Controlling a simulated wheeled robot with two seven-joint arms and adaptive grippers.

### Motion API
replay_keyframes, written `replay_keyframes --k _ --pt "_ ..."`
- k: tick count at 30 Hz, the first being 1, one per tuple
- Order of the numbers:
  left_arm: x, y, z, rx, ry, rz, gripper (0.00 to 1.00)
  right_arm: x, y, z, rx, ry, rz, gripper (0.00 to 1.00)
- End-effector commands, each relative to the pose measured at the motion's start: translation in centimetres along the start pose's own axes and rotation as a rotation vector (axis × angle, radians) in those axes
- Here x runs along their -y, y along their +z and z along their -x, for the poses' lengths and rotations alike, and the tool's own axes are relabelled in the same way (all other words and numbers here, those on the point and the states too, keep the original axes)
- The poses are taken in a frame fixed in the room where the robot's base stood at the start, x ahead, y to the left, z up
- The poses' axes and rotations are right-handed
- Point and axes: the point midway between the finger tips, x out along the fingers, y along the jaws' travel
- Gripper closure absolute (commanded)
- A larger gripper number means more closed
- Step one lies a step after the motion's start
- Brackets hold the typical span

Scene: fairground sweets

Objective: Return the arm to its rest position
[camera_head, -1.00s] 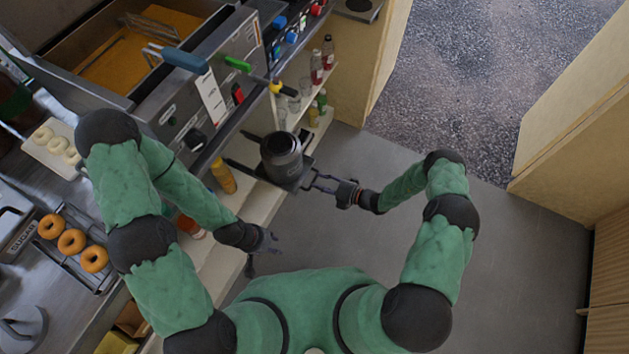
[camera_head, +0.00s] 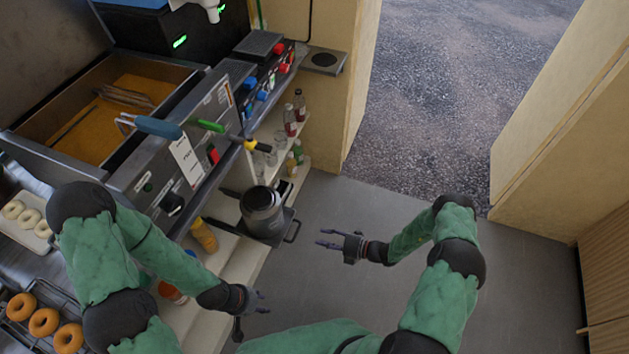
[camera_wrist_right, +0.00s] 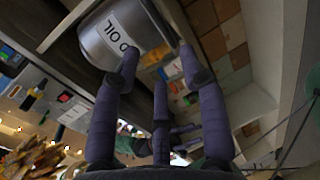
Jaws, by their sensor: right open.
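My right gripper (camera_head: 326,239) is open and empty over the grey floor, to the right of the oil pot and apart from it. Its fingers (camera_wrist_right: 160,95) show spread in the right wrist view with nothing between them. The metal oil pot (camera_head: 262,208) stands upright on a dark holder with a handle (camera_head: 293,231) beside the counter. In the right wrist view the pot (camera_wrist_right: 125,35) shows lettering ending in "OIL", beyond the fingertips. My left gripper (camera_head: 262,301) is near the counter edge, its small fingers apart and empty.
The fryer (camera_head: 45,158) with orange oil stands at the upper left. A shelf holds bottles (camera_head: 290,120), and a yellow bottle (camera_head: 204,235) stands near the pot. Doughnuts (camera_head: 43,322) lie on a rack at the lower left. The floor (camera_head: 520,290) right of my right arm is clear.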

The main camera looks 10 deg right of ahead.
Motion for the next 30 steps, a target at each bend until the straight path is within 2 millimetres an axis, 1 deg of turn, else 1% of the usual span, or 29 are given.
replay_keyframes --k 5,7,8,11,14,15,16,18,20,21,23,24,25,27,29,30 --pt "0.0 0.0 0.0 0.000 0.000 0.000 0.63 0.0 0.0 0.0 -0.001 0.000 0.001 0.57" --pt "0.0 0.0 0.1 0.000 0.000 0.000 0.63 -0.1 -0.4 -0.1 -0.016 -0.008 0.014 0.57" --pt "0.0 0.0 0.1 0.000 0.000 0.000 0.63 -0.1 -0.8 -0.2 -0.031 -0.015 0.029 0.57" --pt "-0.1 0.0 0.3 0.000 0.000 0.000 0.63 -0.4 -3.4 -0.7 -0.131 -0.060 0.126 0.57" --pt "-0.2 0.0 0.7 0.000 0.000 0.000 0.63 -0.6 -7.5 -0.7 -0.308 -0.125 0.317 0.57" --pt "-0.3 0.0 0.8 0.000 0.000 0.000 0.63 -0.7 -9.4 -0.5 -0.393 -0.146 0.412 0.57" --pt "-0.3 0.0 0.9 0.000 0.000 0.000 0.63 -0.7 -10.8 -0.2 -0.457 -0.160 0.488 0.57" --pt "-0.4 0.0 1.2 0.000 0.000 0.000 0.63 -0.7 -13.5 0.8 -0.607 -0.179 0.671 0.57" --pt "-0.5 0.1 1.4 0.000 0.000 0.000 0.63 -0.7 -15.5 1.9 -0.732 -0.182 0.834 0.57" --pt "-0.6 0.1 1.5 0.000 0.000 0.000 0.63 -0.7 -16.5 2.7 -0.813 -0.178 0.947 0.57" --pt "-0.6 0.1 1.8 0.000 0.000 0.000 0.63 -0.8 -17.9 3.9 -0.933 -0.160 1.118 0.57" --pt "-0.7 0.1 1.9 0.000 0.000 0.000 0.63 -0.8 -18.5 4.7 -1.010 -0.142 1.236 0.57" --pt "-0.7 0.1 2.0 0.000 0.000 0.000 0.63 -0.9 -18.9 5.3 -1.066 -0.126 1.324 0.57" --pt "-0.8 0.1 2.2 0.000 0.000 0.000 0.63 -1.2 -19.5 6.5 -1.192 -0.074 1.535 0.57" --pt "-0.9 0.1 2.5 0.000 0.000 0.000 0.63 -1.7 -19.7 7.4 -1.292 -0.019 1.722 0.57" --pt "-0.9 0.1 2.6 0.000 0.000 0.000 0.63 -2.0 -19.7 7.8 -1.353 0.026 1.847 0.57"
